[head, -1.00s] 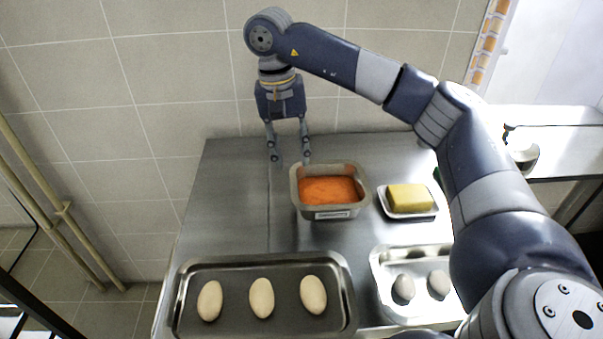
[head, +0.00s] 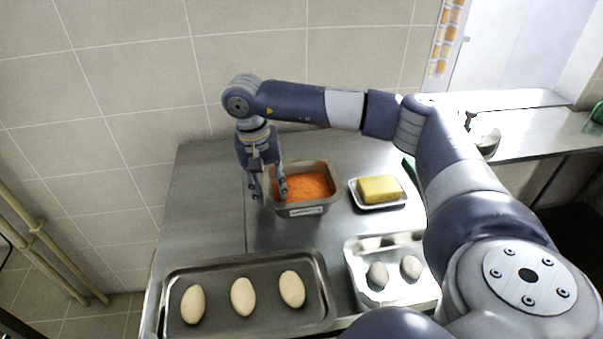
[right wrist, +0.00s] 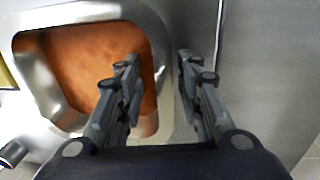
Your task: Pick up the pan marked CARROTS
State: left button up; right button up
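The pan marked CARROTS (head: 306,211) is a square metal pan with orange contents. It stands on the steel table, its label on the near side. My right gripper (head: 270,196) is at the pan's left wall, pointing down. In the right wrist view the pan (right wrist: 45,85) fills the left side. There the right gripper (right wrist: 160,65) is open, with one finger over the orange contents and the other outside the wall. The pan's rim lies between the fingers, and I see a gap around it. My left gripper is not in view.
A yellow block on a small white tray (head: 379,205) is right of the pan. A large tray with pale oval pieces (head: 215,309) lies in front. A metal tray with two grey pieces (head: 395,298) is at front right. The table's left side (head: 205,205) is clear.

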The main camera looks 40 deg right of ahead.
jog(key=shift+f, duration=0.1)
grip_shut()
dwell(0.5)
